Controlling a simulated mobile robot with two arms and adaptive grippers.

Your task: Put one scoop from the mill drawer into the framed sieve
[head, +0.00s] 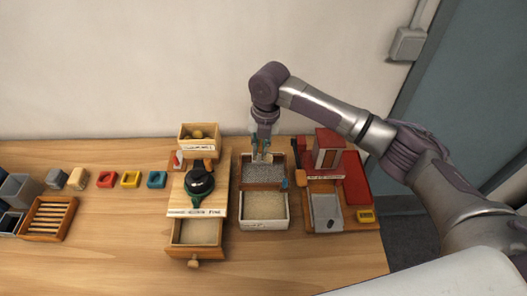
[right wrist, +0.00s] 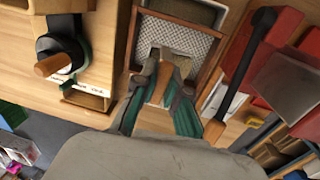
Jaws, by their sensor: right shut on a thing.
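My right gripper (head: 262,150) is over the framed sieve (head: 264,184), a wooden frame with grey mesh. It is shut on a small scoop with a wooden handle (right wrist: 162,84). The scoop's bowl is mostly hidden by the fingers, and I cannot tell whether it holds anything. The sieve's mesh also shows beyond the fingertips in the right wrist view (right wrist: 190,42). The mill drawer (head: 178,246) is pulled out at the front of the mill (head: 200,183), with pale meal inside. My left gripper is not in view.
A pale box (head: 264,226) of meal stands in front of the sieve. A crate of chestnuts (head: 199,145) is behind the mill. A grey tray (head: 327,212) and a red stand (head: 328,150) are at right. Coloured blocks and a slatted rack (head: 48,218) are at left. The front table is clear.

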